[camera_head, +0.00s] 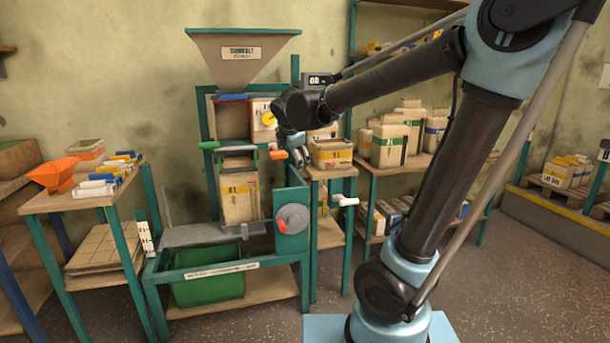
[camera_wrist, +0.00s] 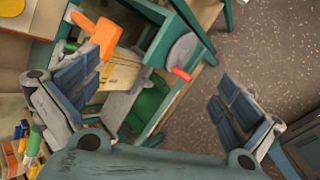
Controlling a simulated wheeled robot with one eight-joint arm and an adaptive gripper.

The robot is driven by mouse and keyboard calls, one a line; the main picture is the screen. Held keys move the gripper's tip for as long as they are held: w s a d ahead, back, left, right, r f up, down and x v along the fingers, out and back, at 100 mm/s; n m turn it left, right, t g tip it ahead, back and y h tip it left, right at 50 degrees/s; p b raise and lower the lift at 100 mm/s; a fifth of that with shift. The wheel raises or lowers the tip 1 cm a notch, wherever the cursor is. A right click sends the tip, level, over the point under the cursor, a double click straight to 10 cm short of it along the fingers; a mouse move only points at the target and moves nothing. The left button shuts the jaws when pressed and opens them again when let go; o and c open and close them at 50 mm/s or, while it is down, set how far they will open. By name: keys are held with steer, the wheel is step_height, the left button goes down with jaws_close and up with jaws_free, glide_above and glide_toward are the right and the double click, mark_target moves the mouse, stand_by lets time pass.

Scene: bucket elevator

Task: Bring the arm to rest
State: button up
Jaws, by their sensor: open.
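My gripper (camera_head: 298,150) is at the end of my raised arm, in front of the bucket elevator (camera_head: 242,60) and at the right of its sack frame. In the wrist view my gripper (camera_wrist: 160,95) has its two blue-padded fingers wide apart, with nothing between them held. Beyond the left finger is an orange handle (camera_wrist: 99,35), partly hidden by it. A tan sack (camera_head: 240,192) stands upright in the frame. The red-knobbed wheel (camera_head: 292,218) is on the machine's right side, below my gripper.
A side table (camera_head: 95,197) with an orange funnel (camera_head: 53,174) stands at the left. A green bin (camera_head: 209,283) sits under the machine. Shelves with several tan containers (camera_head: 389,145) are behind my arm. Open floor (camera_head: 490,285) lies at the right.

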steer(key=s+d+f+m+g, duration=0.1)
steer(key=s+d+f+m, duration=0.25)
steer(key=s+d, duration=0.2)
steer(key=s+d+f+m+g+h, duration=0.1)
steer(key=s+d+f+m, duration=0.1)
steer(key=s+d+m, duration=0.4)
steer(key=s+d+f+m+g, duration=0.2)
steer(key=s+d+f+m, duration=0.1)
steer(key=d, duration=0.4)
steer(key=s+d+f+m+g, duration=0.1)
steer(key=s+d+f+m, duration=0.1)
steer(key=s+f+m, duration=0.3)
steer(key=s+d+f+m+g+y, duration=0.1)
steer(key=s+d+f+m, duration=0.2)
steer(key=s+f+m, duration=0.3)
steer(key=s, duration=0.3)
steer(key=shift+s, duration=0.4)
steer(key=shift+w+f+g, duration=0.15)
steer(key=shift+w+g, duration=0.15)
steer(key=shift+w, duration=0.2)
